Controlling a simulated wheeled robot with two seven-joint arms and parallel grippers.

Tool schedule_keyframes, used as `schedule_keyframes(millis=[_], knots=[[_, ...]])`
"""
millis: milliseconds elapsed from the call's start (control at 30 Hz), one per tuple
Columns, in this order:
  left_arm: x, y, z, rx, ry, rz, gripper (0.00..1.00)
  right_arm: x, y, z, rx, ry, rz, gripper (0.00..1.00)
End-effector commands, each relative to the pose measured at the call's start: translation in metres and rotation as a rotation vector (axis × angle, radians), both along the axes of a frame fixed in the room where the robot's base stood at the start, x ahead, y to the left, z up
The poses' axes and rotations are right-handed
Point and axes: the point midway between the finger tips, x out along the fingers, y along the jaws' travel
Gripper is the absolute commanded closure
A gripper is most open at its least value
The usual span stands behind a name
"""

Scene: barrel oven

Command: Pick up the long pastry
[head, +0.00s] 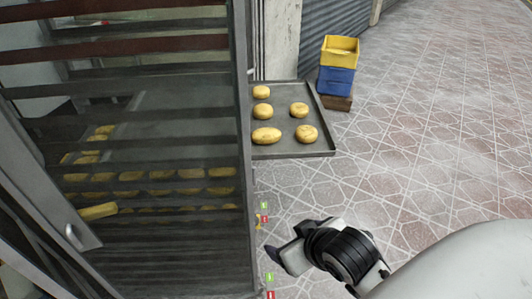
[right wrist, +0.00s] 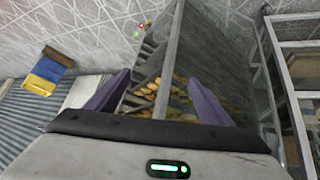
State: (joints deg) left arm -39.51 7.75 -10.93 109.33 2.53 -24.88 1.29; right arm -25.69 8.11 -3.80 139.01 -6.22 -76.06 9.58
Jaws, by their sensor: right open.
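A dark tray (head: 325,148) juts out to the right of the oven, with several golden pastries on it. The most elongated one there is an oval pastry (head: 266,136) at its near left. A longer, stick-like pastry (head: 98,211) shows behind the oven's slatted front, at the lower left. I cannot tell which is the long pastry meant. My right gripper (head: 283,258) is in front of the oven's right edge, apart from the pastries. In the right wrist view its two purple fingers (right wrist: 158,80) are spread, with nothing gripped between them. My left gripper is not in view.
The barred oven (head: 245,120) fills the left side, with rows of pastries inside. Yellow and blue crates (head: 338,65) stand behind the tray; they also show in the right wrist view (right wrist: 45,75). The tiled floor (head: 440,120) at the right is clear.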

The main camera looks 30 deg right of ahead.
Motion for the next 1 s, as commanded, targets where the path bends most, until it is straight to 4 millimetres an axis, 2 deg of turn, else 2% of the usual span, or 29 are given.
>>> schedule_keyframes(millis=[33,200,333,433,533,700,1000], knots=[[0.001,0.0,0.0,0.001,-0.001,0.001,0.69,0.02,-0.009,0.014,-0.007,-0.075,-0.031,0.26],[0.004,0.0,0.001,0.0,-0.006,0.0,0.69,0.077,-0.037,0.066,-0.015,-0.332,-0.121,0.26],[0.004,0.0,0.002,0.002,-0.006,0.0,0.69,0.108,-0.054,0.108,-0.012,-0.507,-0.165,0.26],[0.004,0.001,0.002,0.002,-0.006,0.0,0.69,0.122,-0.061,0.128,-0.01,-0.588,-0.18,0.26],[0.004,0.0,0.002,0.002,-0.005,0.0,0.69,0.135,-0.067,0.132,-0.01,-0.617,-0.185,0.26],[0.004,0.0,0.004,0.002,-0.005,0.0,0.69,0.159,-0.073,0.125,-0.008,-0.617,-0.184,0.26],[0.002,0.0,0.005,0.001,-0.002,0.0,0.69,0.184,-0.08,0.115,-0.009,-0.614,-0.184,0.26]])
